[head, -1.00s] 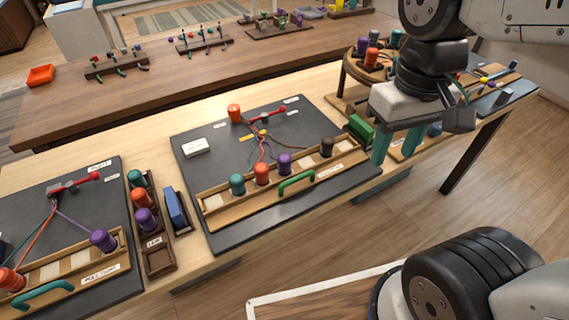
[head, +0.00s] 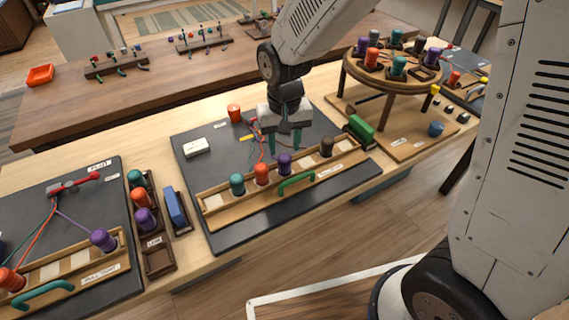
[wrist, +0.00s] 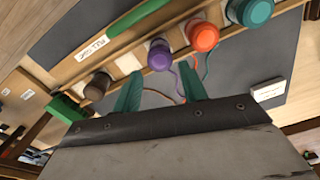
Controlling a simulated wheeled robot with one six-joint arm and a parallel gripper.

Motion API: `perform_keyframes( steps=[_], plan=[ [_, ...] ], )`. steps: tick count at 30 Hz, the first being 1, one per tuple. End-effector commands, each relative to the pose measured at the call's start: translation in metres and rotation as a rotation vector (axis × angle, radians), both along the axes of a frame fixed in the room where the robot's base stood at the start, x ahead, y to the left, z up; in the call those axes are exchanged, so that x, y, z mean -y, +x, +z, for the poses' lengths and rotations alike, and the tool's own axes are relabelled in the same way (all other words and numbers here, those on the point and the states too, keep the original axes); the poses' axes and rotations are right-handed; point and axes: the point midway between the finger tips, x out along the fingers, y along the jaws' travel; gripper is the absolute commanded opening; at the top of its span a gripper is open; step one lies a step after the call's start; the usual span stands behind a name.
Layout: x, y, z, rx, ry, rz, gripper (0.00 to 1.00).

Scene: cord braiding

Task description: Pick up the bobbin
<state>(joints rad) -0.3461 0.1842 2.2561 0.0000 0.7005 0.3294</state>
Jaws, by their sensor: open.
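On the middle dark board, a wooden rack (head: 222,207) holds a teal bobbin (head: 237,184), an orange bobbin (head: 261,174), a purple bobbin (head: 284,163) and a dark brown bobbin (head: 327,146), all upright. Another orange bobbin (head: 234,112) stands at the board's back edge. My gripper (head: 284,147) is over this board, open and empty, with its teal fingers pointing down just behind the purple bobbin. In the wrist view the purple bobbin (wrist: 160,55) shows just beyond the gap between the fingertips (wrist: 161,74). The board's crossing cords are partly hidden by my gripper.
A green handle (head: 296,184) is on the rack's front. A green block (head: 361,129) lies at the board's right edge. A round raised stand (head: 352,76) with several bobbins is at right. A bobbin box (head: 159,262) and a second board (head: 80,215) are at left.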

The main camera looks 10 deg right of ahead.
Motion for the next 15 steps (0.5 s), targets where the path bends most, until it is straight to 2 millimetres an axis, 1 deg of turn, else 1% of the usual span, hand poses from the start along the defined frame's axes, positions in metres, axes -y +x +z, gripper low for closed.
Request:
perform_keyframes(
  steps=[5, 9, 12, 15],
  plan=[
    [0.0, -0.003, -0.023, -0.003, -0.001, 0.001, 0.43],
    [-0.001, -0.005, -0.044, -0.004, -0.001, 0.001, 0.43],
    [-0.001, -0.005, -0.054, -0.003, 0.0, 0.001, 0.43],
    [-0.001, -0.004, -0.058, -0.001, 0.0, 0.001, 0.43]
  ],
)
